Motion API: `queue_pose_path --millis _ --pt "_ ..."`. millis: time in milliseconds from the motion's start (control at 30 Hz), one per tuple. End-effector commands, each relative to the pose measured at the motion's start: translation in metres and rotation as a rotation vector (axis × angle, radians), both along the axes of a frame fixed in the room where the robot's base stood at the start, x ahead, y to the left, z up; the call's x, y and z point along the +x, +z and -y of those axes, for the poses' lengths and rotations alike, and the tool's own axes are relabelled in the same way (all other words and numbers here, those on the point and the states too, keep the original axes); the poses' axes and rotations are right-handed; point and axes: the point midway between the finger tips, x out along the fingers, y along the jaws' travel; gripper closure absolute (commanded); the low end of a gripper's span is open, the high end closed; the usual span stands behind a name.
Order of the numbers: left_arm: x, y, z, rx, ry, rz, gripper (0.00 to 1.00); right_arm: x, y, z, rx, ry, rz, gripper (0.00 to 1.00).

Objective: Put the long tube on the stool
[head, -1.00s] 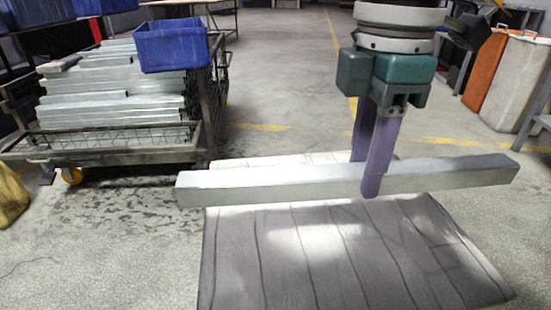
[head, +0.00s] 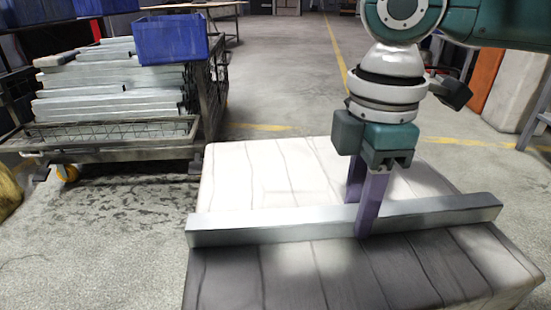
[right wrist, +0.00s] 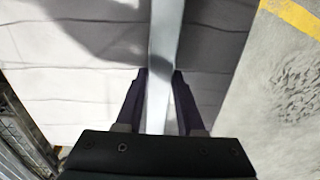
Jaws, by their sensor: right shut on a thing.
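The long tube (head: 280,223) is a grey metal square bar. It lies level across the middle of the stool (head: 265,175), a wide padded block with a pale, seamed top that is dark in front of the tube. I cannot tell whether the tube touches the stool or hangs just above it. My right gripper (head: 361,217) points down and is shut on the tube right of its middle. In the right wrist view the tube (right wrist: 161,60) runs between the fingers of this gripper (right wrist: 159,78), over the stool (right wrist: 60,60). My left gripper is not in view.
A wire-sided cart (head: 110,142) at the left holds stacked metal bars (head: 110,102) and a blue bin (head: 172,40). An orange panel (head: 484,75) and a pale container (head: 515,90) stand at the right. Concrete floor (head: 275,80) behind the stool is clear.

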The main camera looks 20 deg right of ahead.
Motion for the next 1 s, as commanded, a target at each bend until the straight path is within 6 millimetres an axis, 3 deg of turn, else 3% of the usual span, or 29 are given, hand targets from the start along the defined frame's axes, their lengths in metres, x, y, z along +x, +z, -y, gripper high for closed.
queue_pose_path --millis 100,133,367,667,1000 --pt "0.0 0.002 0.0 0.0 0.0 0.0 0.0 0.0 -0.002 0.0 0.001 0.0 0.001 1.0" --pt "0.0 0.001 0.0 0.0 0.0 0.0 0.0 0.0 -0.002 0.0 0.0 0.0 0.0 0.6" --pt "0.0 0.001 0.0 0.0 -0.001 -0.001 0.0 0.0 -0.002 0.0 0.0 0.0 0.0 0.34" --pt "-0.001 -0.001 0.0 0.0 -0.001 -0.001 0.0 0.0 0.0 0.0 0.001 0.0 0.001 0.33" --pt "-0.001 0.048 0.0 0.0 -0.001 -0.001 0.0 0.001 0.072 0.0 0.001 -0.001 0.003 0.33"
